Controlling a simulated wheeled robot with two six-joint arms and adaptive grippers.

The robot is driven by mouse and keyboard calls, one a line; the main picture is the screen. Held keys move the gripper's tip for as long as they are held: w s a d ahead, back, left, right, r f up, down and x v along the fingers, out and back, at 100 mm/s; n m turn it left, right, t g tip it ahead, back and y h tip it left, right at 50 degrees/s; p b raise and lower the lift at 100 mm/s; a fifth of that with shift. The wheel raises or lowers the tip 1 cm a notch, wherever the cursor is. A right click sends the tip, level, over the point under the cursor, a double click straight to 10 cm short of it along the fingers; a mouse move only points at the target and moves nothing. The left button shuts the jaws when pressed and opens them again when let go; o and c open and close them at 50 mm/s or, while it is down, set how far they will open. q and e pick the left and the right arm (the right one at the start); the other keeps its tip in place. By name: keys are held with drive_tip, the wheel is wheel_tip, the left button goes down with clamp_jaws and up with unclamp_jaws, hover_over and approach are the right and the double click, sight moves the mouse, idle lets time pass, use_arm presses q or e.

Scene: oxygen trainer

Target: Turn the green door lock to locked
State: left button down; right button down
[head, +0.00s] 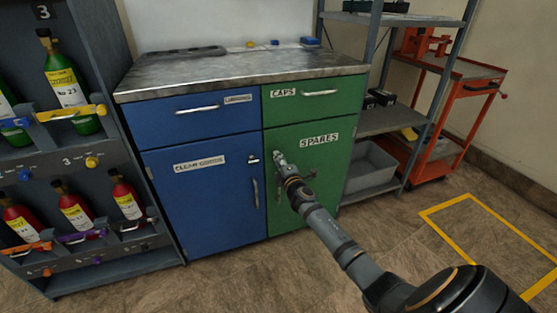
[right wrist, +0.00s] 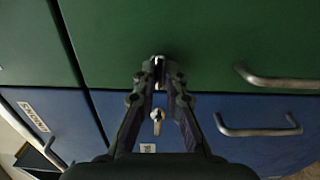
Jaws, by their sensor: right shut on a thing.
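The green door (head: 310,180) labelled SPARES is closed on the right half of the cabinet; it also fills the top of the right wrist view (right wrist: 200,35). Its lock sits near the door's inner edge, mostly covered by my fingers. A small metal bit of the key (right wrist: 158,60) shows between the fingertips. My right gripper (head: 280,160) is shut on this key, and it shows close up in the wrist view (right wrist: 158,72). Whether the key is turned I cannot tell. My left gripper is not in view.
The blue door (head: 215,205) beside it has its own lock with a key (right wrist: 157,118) and a metal handle (right wrist: 258,131). The green door's handle (right wrist: 275,80) lies close to my fingers. Shelving (head: 395,122) and an orange cart (head: 455,90) stand right.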

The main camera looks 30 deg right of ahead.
drive_tip(key=c, duration=1.4)
unclamp_jaws()
drive_tip(key=v, duration=1.2)
drive_tip(key=shift+f, duration=0.1)
